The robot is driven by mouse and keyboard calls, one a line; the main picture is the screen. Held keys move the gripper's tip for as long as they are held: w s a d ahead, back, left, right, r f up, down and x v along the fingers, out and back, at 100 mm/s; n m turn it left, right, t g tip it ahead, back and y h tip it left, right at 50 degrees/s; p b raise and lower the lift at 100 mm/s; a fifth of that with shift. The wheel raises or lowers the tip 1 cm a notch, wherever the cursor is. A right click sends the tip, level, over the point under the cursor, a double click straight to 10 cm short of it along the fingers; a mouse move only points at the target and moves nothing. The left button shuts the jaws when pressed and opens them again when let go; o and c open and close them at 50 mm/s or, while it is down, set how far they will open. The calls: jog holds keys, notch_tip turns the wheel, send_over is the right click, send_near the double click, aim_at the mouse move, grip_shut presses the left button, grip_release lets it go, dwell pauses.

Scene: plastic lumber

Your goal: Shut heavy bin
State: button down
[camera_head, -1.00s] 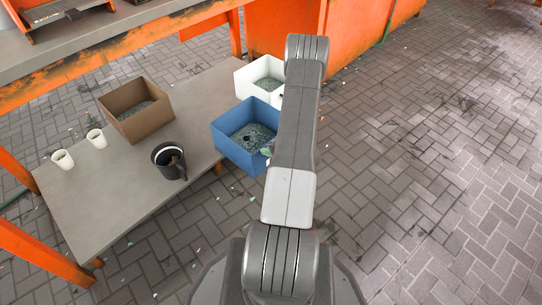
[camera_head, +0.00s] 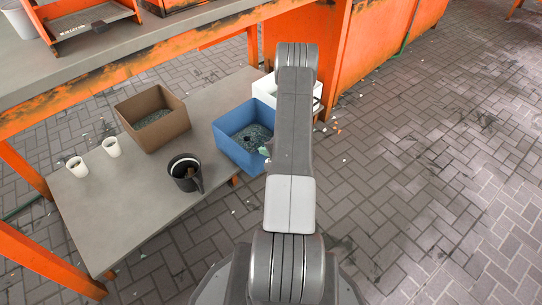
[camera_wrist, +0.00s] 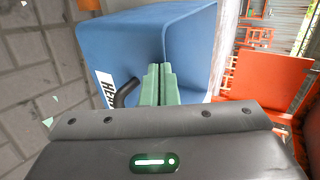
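The heavy bin is a blue open-topped box (camera_head: 218,141) with grey granular contents, at the right edge of the low grey shelf (camera_head: 118,222) in the head view. In the wrist view its blue wall (camera_wrist: 100,45) fills the upper middle, with a partly hidden label reading "HEA" and a black curved handle (camera_wrist: 126,93). My gripper's green fingers (camera_wrist: 159,80) are together at the handle, which runs behind them. I cannot tell whether the handle is between them. In the head view my arm hides most of the gripper; a green bit shows by the bin.
A brown bin (camera_head: 165,136) stands left of the blue one, a white bin (camera_head: 264,90) behind it. Paved floor (camera_head: 430,160) lies open at right.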

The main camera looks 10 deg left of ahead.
jog(key=w+a, duration=0.6)
jog(key=a, duration=0.1)
jog(key=shift+a, duration=0.25)
jog(key=shift+r+b, duration=0.1)
jog(key=shift+b, duration=0.2)
